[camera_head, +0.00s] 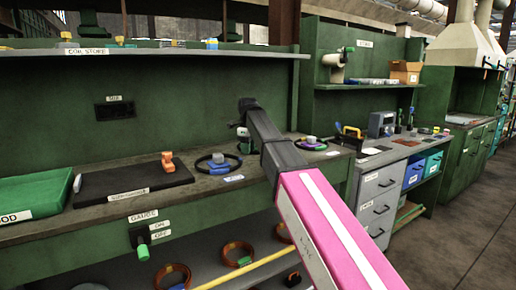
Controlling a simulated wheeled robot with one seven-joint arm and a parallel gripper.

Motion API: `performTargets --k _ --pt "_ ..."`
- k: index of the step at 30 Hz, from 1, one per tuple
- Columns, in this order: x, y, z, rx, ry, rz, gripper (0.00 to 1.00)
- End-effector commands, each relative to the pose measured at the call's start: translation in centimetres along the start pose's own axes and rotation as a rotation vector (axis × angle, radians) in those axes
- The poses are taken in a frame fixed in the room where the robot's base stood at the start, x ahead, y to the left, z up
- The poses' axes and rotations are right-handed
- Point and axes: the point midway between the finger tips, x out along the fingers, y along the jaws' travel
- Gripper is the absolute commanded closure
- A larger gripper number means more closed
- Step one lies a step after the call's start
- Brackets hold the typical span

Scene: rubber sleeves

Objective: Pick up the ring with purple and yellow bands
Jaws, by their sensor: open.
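Another dark ring (199,165) lies left of my arm, around a grey and blue block. The marks are too small to tell which ring, if either, has purple and yellow bands. My gripper (243,119) is open at the far end of my pink and dark arm. It appears in front of the green back panel, above the bench top, apart from both rings. My arm hides part of the bench between them.
A black mat (110,187) with an orange item and a green tray (30,192) occupy the left bench. An upper shelf (160,51) runs above. Several copper-coloured coils (172,276) lie on the lower shelf. Grey drawers (380,185) stand right; floor at the far right is clear.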

Motion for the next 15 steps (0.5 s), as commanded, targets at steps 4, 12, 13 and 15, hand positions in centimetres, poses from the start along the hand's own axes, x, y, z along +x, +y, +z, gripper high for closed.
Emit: performTargets --k 4,12,13,15 --pt "0.38 -0.02 0.01 0.0 -0.001 -0.001 0.58" --pt "0.35 -0.02 0.02 0.0 -0.001 -0.001 1.0" --pt "0.35 -0.02 0.02 0.0 -0.001 -0.001 1.0" --pt "0.34 -0.03 0.02 0.0 -0.001 -0.001 1.0"
